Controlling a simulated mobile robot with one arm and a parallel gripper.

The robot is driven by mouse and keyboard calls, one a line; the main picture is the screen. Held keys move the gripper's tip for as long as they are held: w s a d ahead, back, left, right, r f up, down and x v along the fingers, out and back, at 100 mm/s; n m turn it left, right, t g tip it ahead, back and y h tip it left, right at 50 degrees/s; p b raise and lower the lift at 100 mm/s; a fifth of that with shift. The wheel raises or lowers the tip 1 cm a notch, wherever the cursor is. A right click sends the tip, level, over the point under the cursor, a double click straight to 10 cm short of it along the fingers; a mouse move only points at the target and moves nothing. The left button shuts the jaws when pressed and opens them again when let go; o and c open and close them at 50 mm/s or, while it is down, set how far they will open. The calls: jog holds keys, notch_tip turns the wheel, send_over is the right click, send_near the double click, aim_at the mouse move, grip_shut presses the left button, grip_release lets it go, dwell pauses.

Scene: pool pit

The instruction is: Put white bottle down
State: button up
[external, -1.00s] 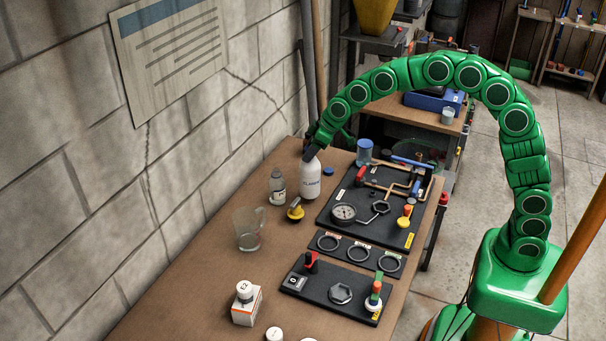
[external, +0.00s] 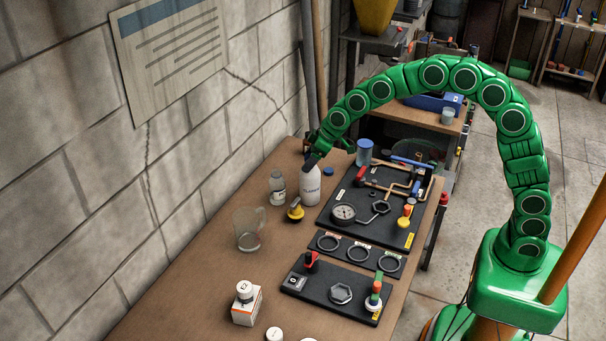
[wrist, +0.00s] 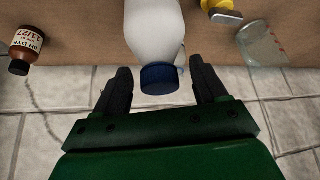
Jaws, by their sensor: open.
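The white bottle (external: 310,186) stands upright on the brown workbench (external: 205,262), near the wall side and left of the black pipe board. Its blue cap (wrist: 160,78) shows in the wrist view, with the white body (wrist: 155,30) beyond it. My gripper (external: 312,160) is at the top of the bottle in the external view. In the wrist view its two dark fingers (wrist: 160,88) are apart, one on each side of the cap, with a gap on both sides. The bottle's base contact is clear of other objects.
A small labelled bottle (external: 277,187) and a yellow-and-black item (external: 295,210) stand close to the left. A clear beaker (external: 248,230) stands nearer. The black pipe board (external: 375,208) lies to the right. The stone wall (external: 110,190) borders the bench.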

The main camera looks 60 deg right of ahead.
jog(key=shift+r, duration=0.1)
jog(key=v, duration=1.2)
jog(key=s+f+m+g, duration=0.1)
jog(key=s+g, duration=0.1)
jog(key=s, duration=1.4)
jog(key=s+d+f+m+g+h, duration=0.1)
jog(key=s+f+g, duration=0.1)
jog(key=s, duration=1.5)
jog(key=s+d+f+m+g, duration=0.1)
jog(key=s+f+g, duration=0.1)
jog(key=s, duration=1.4)
jog(key=shift+s+m+g+h, duration=0.3)
jog(key=shift+g+h, duration=0.1)
jog(key=shift+g, duration=0.4)
jog(key=shift+d+f, duration=0.15)
